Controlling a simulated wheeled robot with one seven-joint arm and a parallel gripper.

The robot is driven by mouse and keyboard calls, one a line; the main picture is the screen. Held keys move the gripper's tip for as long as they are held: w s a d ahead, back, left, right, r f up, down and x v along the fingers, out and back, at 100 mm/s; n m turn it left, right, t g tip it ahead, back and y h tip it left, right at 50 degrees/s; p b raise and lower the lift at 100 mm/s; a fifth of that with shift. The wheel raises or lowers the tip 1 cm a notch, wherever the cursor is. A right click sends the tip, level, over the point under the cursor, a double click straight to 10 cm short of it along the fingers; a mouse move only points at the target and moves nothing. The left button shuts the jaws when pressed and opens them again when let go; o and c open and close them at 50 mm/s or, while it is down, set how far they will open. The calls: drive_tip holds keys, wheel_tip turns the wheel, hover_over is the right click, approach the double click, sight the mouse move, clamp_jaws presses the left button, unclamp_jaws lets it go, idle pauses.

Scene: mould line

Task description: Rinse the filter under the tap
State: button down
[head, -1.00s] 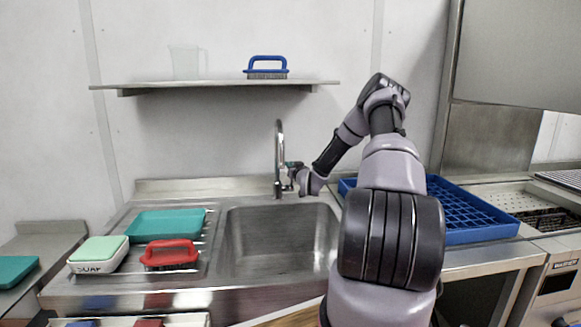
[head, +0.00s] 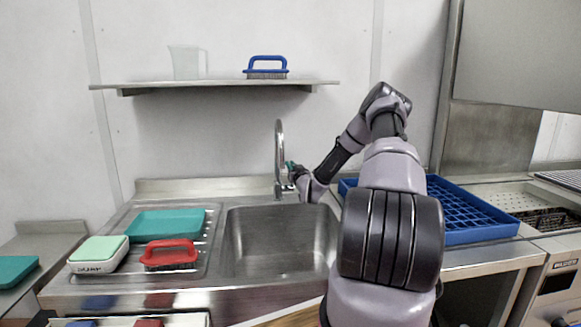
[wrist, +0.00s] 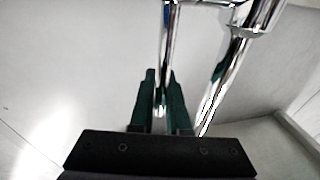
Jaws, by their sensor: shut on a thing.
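The chrome tap (head: 279,150) stands at the back edge of the steel sink (head: 280,245). My gripper (head: 291,168) is beside the tap's base, on its right. In the wrist view, my gripper's green fingers (wrist: 161,88) are shut on the tap's thin chrome lever (wrist: 168,40), which runs between them. The thicker chrome tap body (wrist: 232,75) rises to the right of the fingers there. I see no water running, and the sink basin looks empty. I cannot make out a filter in either view.
A teal tray (head: 165,223), a red brush (head: 170,254) and a green-topped white box (head: 98,254) lie on the drainboard. A blue rack (head: 465,212) stands right of the sink. A shelf (head: 215,84) above holds a clear jug (head: 186,62) and a blue brush (head: 267,67).

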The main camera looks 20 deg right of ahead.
drive_tip(key=c, duration=0.9)
unclamp_jaws()
drive_tip(key=shift+s, duration=0.1)
drive_tip(key=s+f, duration=0.1)
drive_tip(key=s, duration=0.9)
drive_tip(key=shift+s+a+f, duration=0.25)
drive_tip(key=shift+s+a, duration=0.05)
drive_tip(key=shift+a, duration=0.15)
drive_tip(key=shift+d, duration=0.15)
